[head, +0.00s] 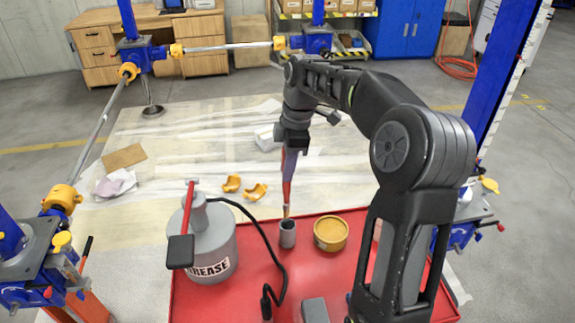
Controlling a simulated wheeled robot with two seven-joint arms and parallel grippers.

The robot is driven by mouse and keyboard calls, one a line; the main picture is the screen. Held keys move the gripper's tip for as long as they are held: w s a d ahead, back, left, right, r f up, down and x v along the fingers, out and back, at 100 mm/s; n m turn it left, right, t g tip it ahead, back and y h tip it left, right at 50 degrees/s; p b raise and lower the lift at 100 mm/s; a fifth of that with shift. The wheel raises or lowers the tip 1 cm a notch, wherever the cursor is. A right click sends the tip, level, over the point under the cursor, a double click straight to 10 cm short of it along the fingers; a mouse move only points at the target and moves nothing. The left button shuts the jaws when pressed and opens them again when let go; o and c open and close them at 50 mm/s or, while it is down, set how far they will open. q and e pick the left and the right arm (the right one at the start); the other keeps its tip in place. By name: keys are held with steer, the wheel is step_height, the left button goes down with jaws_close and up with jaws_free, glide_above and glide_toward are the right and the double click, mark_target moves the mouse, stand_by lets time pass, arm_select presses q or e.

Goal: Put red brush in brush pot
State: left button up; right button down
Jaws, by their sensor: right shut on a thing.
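The red brush (287,192) hangs nearly upright from my right gripper (290,160), which is shut on its upper part. The brush's lower tip points down, right at or just above the mouth of a small grey pot (287,236), which appears to be the brush pot. I cannot tell whether the tip has entered the mouth. The pot stands on a red tray or cart top (255,277). My left gripper is not in the head view.
A grey grease drum (218,242) with a red-handled pump and black hose stands left of the pot. A yellow tin (330,232) stands close at its right. Two yellow clamp pieces (255,192) lie on the floor sheet behind. Blue screw jacks (312,40) stand around.

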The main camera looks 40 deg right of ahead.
mark_target(286, 202)
steer(key=shift+f+b, duration=2.95)
steer(key=shift+f, duration=1.65)
steer(key=c, duration=1.2)
jaws_free()
steer(key=shift+r, duration=0.1)
steer(key=r, duration=0.5)
steer(key=d+r+p, duration=0.1)
steer(key=r, duration=0.1)
steer(key=shift+s+r, duration=0.3)
